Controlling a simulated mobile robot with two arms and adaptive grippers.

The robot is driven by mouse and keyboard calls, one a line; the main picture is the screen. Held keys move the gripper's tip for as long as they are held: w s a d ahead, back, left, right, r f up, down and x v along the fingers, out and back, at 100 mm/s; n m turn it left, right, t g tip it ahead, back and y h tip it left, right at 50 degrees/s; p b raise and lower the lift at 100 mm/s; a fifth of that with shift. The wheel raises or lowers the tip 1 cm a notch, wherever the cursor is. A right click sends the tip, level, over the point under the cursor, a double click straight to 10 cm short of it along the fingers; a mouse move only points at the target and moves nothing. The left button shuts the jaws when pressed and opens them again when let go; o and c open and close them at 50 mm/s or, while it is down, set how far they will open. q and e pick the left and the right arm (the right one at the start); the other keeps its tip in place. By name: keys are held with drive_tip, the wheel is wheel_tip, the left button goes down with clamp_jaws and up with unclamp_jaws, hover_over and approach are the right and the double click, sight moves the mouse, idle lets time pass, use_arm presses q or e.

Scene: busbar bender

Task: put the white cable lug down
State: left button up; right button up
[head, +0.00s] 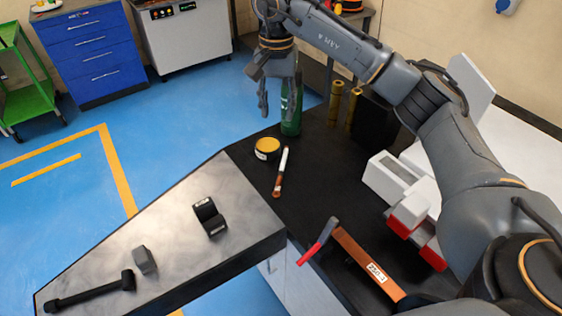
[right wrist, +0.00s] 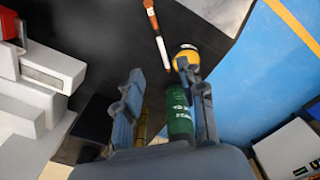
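The white cable lug (head: 281,172), a thin white stick with a copper-coloured end, lies on the black bench top beside the yellow tin. It also shows in the right wrist view (right wrist: 158,38), beyond the fingertips and apart from them. My right gripper (head: 277,106) is raised at the far end of the bench, next to the green bottle (head: 291,108). Its two fingers (right wrist: 160,75) are spread, with nothing held between them. In the right wrist view the bottle (right wrist: 180,115) shows behind the fingers, close to the right-hand one. My left gripper is not in view.
The yellow tin (head: 267,147) stands left of the lug. Brass cylinders (head: 335,103) stand right of the bottle. A red-handled tool (head: 319,242) and a labelled copper bar (head: 368,264) lie nearer. A grey metal table (head: 165,245) holds a wrench (head: 88,291) and dark blocks.

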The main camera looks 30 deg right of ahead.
use_arm(q)
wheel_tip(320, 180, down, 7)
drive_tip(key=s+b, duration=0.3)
drive_tip(key=b, duration=0.3)
use_arm(e)
wheel_tip(320, 180, down, 6)
drive_tip(key=p, duration=0.2)
hover_over(281, 172)
drive_tip(key=f, duration=0.8)
drive_tip(key=shift+w+a, duration=0.2)
drive_tip(key=shift+a, duration=0.1)
drive_tip(key=shift+f, duration=0.55)
drive_tip(key=shift+d+f+p, duration=0.1)
drive_tip(key=shift+f+p, duration=0.15)
drive_tip(key=shift+p, duration=0.2)
drive_tip(key=f, duration=0.1)
drive_tip(key=f+p, duration=0.2)
drive_tip(key=shift+s+d+f, duration=0.2)
drive_tip(key=shift+d+f, duration=0.05)
drive_tip(key=shift+f, duration=0.55)
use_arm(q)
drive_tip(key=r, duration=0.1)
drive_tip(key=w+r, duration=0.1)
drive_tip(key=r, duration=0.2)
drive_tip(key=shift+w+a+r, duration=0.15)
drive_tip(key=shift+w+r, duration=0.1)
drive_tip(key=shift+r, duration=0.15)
use_arm(e)
clamp_jaws()
